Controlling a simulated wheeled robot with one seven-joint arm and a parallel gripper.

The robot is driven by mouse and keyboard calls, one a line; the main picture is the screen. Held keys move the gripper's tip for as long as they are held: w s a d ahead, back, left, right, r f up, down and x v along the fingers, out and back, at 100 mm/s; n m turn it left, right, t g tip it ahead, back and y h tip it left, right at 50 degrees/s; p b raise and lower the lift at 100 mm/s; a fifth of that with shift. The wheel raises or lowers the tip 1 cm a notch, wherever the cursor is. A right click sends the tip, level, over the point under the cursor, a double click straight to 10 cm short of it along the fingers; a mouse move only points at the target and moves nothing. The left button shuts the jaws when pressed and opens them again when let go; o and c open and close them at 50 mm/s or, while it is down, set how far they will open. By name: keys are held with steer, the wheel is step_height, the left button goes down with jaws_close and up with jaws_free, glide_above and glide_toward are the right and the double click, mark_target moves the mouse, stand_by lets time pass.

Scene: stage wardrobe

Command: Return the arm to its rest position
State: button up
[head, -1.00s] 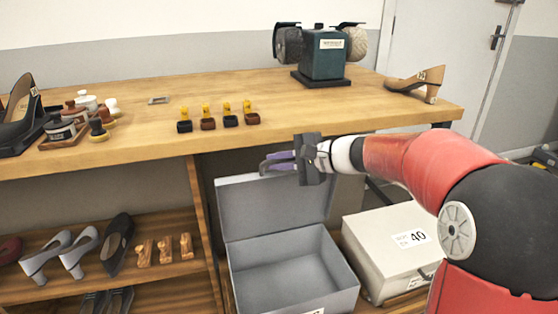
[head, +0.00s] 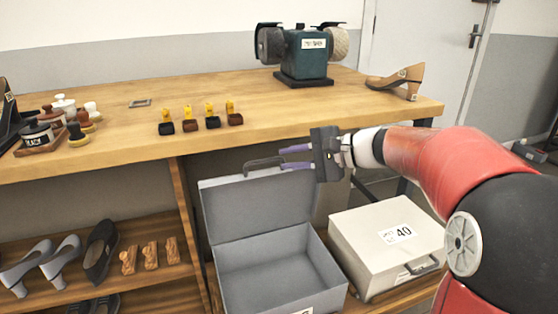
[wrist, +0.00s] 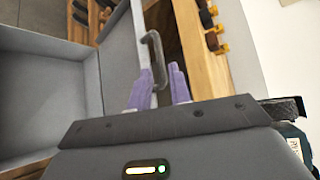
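My gripper (head: 284,158) is open, with two purple fingers apart and nothing held between them. It is at the upper right of the grey box's raised lid (head: 258,208), just right of the lid's dark handle (head: 262,162). In the wrist view the handle (wrist: 152,50) shows beyond and between the fingertips (wrist: 158,75); whether they touch is unclear. The grey box (head: 275,285) stands open and looks empty inside. My red and black arm reaches in from the right.
A closed white box (head: 375,265) marked 40 stands right of the grey box. The wooden workbench (head: 290,105) above carries a grinder (head: 303,57), a wedge shoe (head: 397,80), small yellow-topped brushes (head: 210,118) and polish jars (head: 65,115). Shoes (head: 60,260) sit on the left shelf.

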steer(key=shift+d+r, duration=0.1)
steer(key=s+d+f+n+g+h, duration=0.1)
steer(key=s+f+n+h, duration=0.15)
steer(key=s, duration=0.55)
steer(key=s+f+n+g+h, duration=0.1)
steer(key=s+f+n+h, duration=0.2)
steer(key=s, duration=0.4)
steer(key=s+d+f+n+t+h, duration=0.1)
steer(key=s+d+f+n+h, duration=0.2)
steer(key=s+d+f+h, duration=0.3)
steer(key=s+d+h, duration=0.1)
steer(key=s+d, duration=0.2)
steer(key=s, duration=0.3)
steer(key=shift+s+d+t, duration=0.15)
steer(key=shift+d+t, duration=0.05)
steer(key=shift+t, duration=0.2)
